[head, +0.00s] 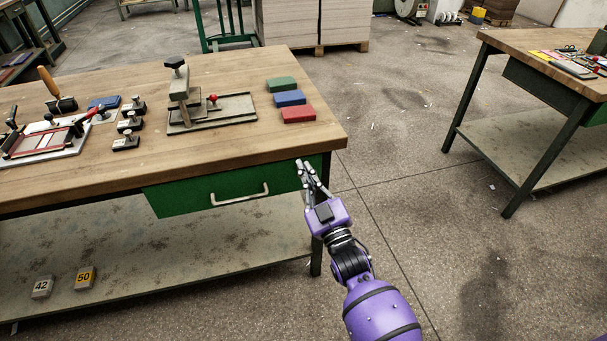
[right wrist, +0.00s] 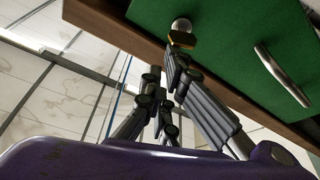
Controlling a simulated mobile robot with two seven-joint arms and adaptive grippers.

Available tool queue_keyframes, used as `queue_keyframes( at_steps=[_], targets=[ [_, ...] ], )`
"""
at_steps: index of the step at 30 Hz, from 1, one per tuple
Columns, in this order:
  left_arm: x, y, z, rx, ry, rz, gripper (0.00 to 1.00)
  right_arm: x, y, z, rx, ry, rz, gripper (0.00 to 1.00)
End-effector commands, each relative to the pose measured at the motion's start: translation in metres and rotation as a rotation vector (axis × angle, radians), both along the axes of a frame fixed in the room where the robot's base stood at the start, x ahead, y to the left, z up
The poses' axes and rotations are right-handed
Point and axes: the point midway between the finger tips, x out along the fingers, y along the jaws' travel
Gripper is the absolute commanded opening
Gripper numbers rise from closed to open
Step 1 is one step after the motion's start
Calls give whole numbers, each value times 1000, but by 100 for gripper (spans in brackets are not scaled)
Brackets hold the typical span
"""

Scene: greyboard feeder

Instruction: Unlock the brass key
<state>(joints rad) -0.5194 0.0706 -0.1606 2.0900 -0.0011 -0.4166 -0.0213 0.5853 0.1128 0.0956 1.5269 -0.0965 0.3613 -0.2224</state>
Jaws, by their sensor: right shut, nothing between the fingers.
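My right gripper (head: 304,166) is shut and empty at the right end of the green drawer (head: 178,200), below the tabletop's front edge. In the right wrist view its fingers (right wrist: 163,72) reach up to the drawer front (right wrist: 215,45). A small brass key (right wrist: 181,39) sits there at a round silvery lock (right wrist: 181,24). One fingertip is right beside the key; I cannot tell whether they touch. In the head view the key and lock are not distinguishable behind the fingers. The drawer looks closed, with a metal handle (head: 240,196). My left gripper is not in view.
The wooden workbench (head: 230,145) carries a press tool (head: 180,90), red, blue and green blocks (head: 298,114) and a red-framed jig (head: 45,140). A table leg (head: 316,262) stands beside my right arm. Open floor lies right, before a second bench (head: 500,42).

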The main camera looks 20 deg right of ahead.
Motion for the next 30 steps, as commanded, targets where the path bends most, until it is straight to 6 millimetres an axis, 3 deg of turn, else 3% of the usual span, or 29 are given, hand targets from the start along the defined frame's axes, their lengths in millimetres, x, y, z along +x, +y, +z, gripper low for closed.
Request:
queue_keyframes(
  at_steps=[11, 19, 21, 30],
  targets=[
    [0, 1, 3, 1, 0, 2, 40, 1, -1, 5, 46, -1, 2, 0],
    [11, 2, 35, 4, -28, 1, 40, 12, -6, 53, 48, -7, 2, 0],
    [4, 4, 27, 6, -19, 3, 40, -11, -6, 32, 49, 4, 1, 0],
    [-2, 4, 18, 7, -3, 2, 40, -68, -6, 11, 48, 4, 2, 0]
  ],
)
